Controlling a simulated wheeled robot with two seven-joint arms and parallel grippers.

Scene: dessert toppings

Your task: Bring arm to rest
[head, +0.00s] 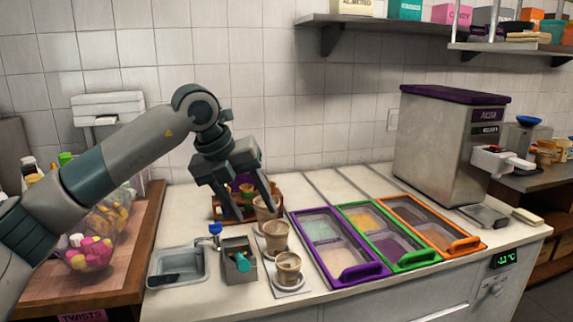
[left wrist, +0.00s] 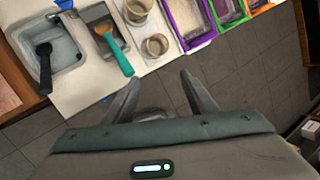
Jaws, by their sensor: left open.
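My left arm (head: 130,160) comes in from the left in the head view and hangs over the counter. Its left gripper (head: 253,212) points down, fingers apart, in front of the rearmost of several brown cups, a cup (head: 266,208) partly hidden near the fingertips. In the left wrist view the gripper's two fingers (left wrist: 157,92) are spread with nothing between them. Cups (left wrist: 155,45) show beyond the fingertips, apart from them. My right gripper is in neither view.
Purple (head: 346,273), green (head: 418,258) and orange (head: 466,245) framed topping trays lie right of the cups. A steel basin (head: 177,266) and a grey holder with a teal-handled scoop (head: 243,263) stand left. A large dispenser (head: 440,145) stands at back right. A wall shelf hangs above.

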